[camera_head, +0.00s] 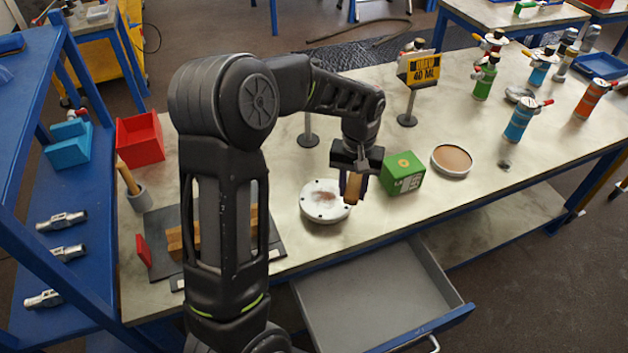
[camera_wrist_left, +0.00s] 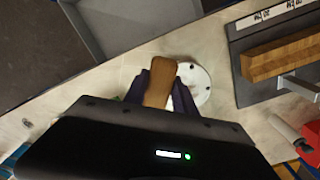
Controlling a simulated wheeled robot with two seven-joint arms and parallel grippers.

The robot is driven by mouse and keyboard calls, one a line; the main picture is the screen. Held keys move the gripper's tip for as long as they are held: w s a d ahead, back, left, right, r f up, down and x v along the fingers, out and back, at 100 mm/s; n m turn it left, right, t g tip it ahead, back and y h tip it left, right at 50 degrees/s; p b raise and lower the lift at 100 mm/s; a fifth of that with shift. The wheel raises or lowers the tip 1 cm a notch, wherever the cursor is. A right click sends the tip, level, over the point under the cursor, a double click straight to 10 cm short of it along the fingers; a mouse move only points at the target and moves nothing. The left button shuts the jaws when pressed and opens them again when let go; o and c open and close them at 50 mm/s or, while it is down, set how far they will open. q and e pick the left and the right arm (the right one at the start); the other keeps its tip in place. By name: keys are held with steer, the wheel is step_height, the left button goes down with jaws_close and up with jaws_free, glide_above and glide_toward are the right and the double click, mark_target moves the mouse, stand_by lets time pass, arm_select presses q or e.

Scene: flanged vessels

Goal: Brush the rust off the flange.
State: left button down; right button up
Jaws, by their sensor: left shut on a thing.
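A round white flange (camera_head: 318,208) with bolt holes lies on the workbench, with a reddish-brown rust patch on its top. It also shows in the left wrist view (camera_wrist_left: 201,84), partly covered by the brush. My left gripper (camera_head: 357,172) is shut on a brush with a wooden back (camera_head: 353,188). The brush hangs over the right side of the flange; I cannot tell whether it touches. In the left wrist view the wooden brush (camera_wrist_left: 160,84) sits between the dark fingers. The brush's bristles are hidden. My right gripper is not in view.
A green box (camera_head: 402,174) stands just right of the gripper, with a round brown-topped dish (camera_head: 452,160) beyond it. A yellow sign (camera_head: 424,70) stands behind. An open drawer (camera_head: 375,298) juts out in front. Bottles and torches stand at the back right.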

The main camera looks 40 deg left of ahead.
arm_select(q)
steer(key=s+a+n, duration=0.4)
steer(key=a, duration=0.4)
steer(key=shift+s+f+p, duration=0.25)
steer(key=shift+f+p, duration=0.1)
steer(key=shift+p, duration=0.05)
